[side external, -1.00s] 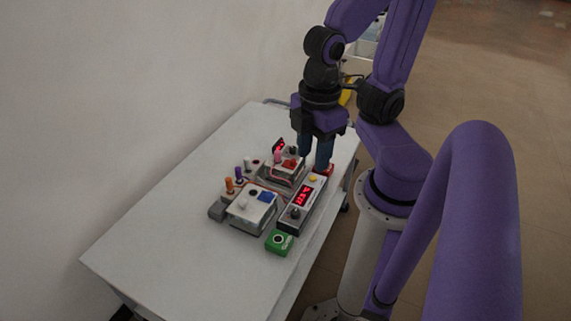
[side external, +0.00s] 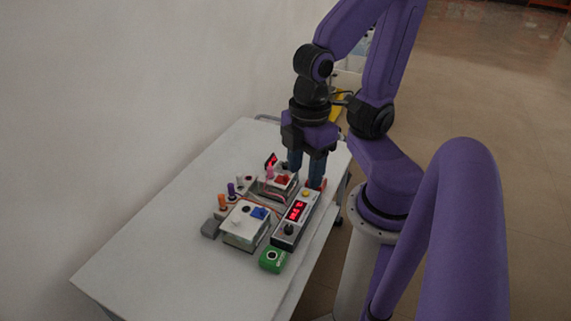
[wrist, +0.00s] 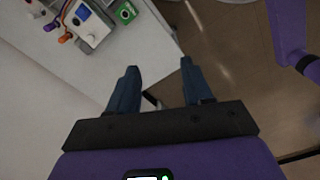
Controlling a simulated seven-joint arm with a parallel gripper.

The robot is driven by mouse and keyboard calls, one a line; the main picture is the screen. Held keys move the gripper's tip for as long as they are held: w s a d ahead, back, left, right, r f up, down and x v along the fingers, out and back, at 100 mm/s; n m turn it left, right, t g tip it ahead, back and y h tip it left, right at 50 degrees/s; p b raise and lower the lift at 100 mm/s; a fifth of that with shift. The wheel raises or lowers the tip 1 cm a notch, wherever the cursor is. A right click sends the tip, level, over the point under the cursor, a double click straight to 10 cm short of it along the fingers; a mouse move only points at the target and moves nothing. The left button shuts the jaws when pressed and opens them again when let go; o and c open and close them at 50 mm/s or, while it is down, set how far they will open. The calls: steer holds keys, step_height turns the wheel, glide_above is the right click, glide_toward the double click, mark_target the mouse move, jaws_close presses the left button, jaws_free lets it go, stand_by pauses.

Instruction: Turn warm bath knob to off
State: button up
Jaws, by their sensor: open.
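My gripper (side external: 305,176) points down over the back right of the table, its two blue fingers apart with nothing seen between them. It also shows open in the wrist view (wrist: 160,82). A long box with a lit red display (side external: 297,210) has a black knob (side external: 289,229) at its near end and a yellow button at its far end. A white box (side external: 237,228) with a pale knob and a blue switch stands left of it. A box with a pink knob (side external: 270,172) and red switch is behind, close to the fingers. I cannot tell which knob is the warm bath's.
A green box with a round button (side external: 273,260) sits at the near end.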

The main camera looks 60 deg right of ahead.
steer(key=w+d+f+m, duration=0.2)
steer(key=w+m, duration=0.8)
steer(key=w, duration=0.4)
steer(key=w+d+f+m, duration=0.5)
steer(key=w+d+m, duration=0.4)
steer(key=w+d, duration=0.2)
steer(key=m, duration=1.6)
glide_above(285, 163)
step_height(285, 163, down, 13)
step_height(285, 163, down, 17)
steer(key=shift+s+r, duration=0.1)
steer(key=c, duration=1.1)
